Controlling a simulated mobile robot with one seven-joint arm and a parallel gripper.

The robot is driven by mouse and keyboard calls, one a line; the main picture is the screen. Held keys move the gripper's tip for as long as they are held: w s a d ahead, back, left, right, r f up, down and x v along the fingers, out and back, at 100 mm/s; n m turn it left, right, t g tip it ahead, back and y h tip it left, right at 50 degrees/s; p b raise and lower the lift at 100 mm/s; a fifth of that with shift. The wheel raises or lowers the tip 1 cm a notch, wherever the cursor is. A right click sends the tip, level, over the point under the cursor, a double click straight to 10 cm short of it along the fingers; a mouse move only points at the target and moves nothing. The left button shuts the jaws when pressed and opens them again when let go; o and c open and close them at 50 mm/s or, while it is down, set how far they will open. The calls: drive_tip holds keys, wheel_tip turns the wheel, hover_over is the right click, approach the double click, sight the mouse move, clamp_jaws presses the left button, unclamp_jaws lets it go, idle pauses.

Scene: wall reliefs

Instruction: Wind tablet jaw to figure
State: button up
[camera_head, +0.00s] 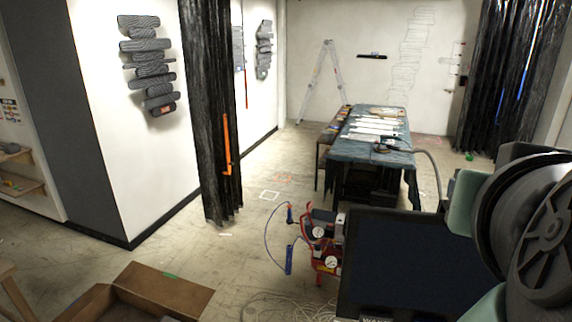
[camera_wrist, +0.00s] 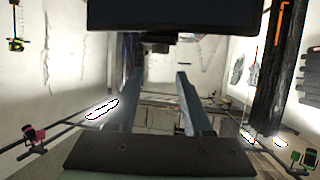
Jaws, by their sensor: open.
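My gripper (camera_wrist: 158,78) shows in the wrist view with its two fingers spread apart and nothing between them. I cannot make out its fingers in the head view, where my arm fills the right side. I cannot identify a tablet jaw for certain in either view. Dark layered wall reliefs (camera_head: 149,62) hang on the white wall at the left, and another relief (camera_head: 264,50) hangs farther back. A faint stacked figure outline (camera_head: 408,50) is drawn on the back wall. A relief also shows at the right of the wrist view (camera_wrist: 252,78).
A cloth-covered table (camera_head: 375,158) with papers and tools stands at the back. A black curtain (camera_head: 212,110) hangs left of centre. A red compressor (camera_head: 325,250) and loose hoses are on the floor. An open cardboard box (camera_head: 160,290) lies lower left.

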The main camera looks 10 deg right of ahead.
drive_tip(key=shift+v, duration=2.4)
